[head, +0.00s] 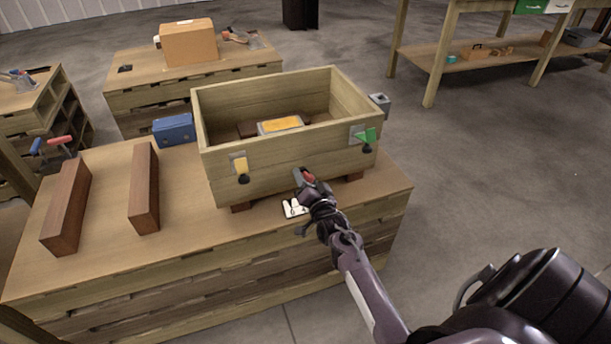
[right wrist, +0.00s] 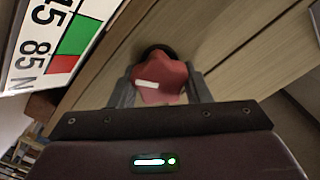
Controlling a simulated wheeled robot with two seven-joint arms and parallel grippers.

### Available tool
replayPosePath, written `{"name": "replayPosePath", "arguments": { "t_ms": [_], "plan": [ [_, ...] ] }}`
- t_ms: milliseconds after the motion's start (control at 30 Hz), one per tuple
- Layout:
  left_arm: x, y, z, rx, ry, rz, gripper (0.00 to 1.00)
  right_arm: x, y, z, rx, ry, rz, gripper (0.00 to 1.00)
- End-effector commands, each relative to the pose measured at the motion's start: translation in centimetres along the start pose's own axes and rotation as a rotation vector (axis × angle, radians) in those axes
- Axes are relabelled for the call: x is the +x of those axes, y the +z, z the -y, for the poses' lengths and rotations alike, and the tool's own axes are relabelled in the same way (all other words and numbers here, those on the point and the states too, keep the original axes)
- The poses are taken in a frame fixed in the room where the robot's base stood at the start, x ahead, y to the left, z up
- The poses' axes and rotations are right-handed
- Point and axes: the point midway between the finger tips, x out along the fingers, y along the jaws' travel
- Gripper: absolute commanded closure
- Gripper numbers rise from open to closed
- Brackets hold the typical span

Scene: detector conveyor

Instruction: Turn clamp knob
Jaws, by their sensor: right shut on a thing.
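A wooden crate (head: 290,160) stands on the near workbench. Its front wall has a yellow knob (head: 241,167) at the left and a green knob (head: 366,136) at the right. A red knob (head: 308,176) shows between them, partly hidden by my right gripper (head: 304,180). In the right wrist view the red knob (right wrist: 160,82), with a white mark on it, lies between the two fingers of my right gripper (right wrist: 160,92), which is shut on it. A dark round part shows behind the knob. My left gripper is not in view.
A white card (head: 294,208) lies below the crate; a printed card (right wrist: 55,45) shows close by in the right wrist view. Two brown wooden blocks (head: 66,206) and a blue box (head: 174,130) are left of the crate. A yellow-topped block (head: 281,124) is inside it.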

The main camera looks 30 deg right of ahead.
Motion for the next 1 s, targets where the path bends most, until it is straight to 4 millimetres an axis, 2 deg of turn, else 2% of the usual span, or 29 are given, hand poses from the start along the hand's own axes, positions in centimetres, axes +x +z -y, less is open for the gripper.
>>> {"name": "replayPosePath", "arguments": {
  "t_ms": [200,500,1000],
  "plan": [
    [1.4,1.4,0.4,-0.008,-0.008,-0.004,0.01,0.0,0.0,0.0,0.189,0.002,0.001,0.8],
    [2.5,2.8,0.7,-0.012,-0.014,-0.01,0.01,0.0,0.1,-0.2,0.369,0.001,0.001,0.8],
    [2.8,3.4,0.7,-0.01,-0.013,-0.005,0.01,0.0,0.1,-0.3,0.452,0.0,0.0,0.8]
  ]
}}
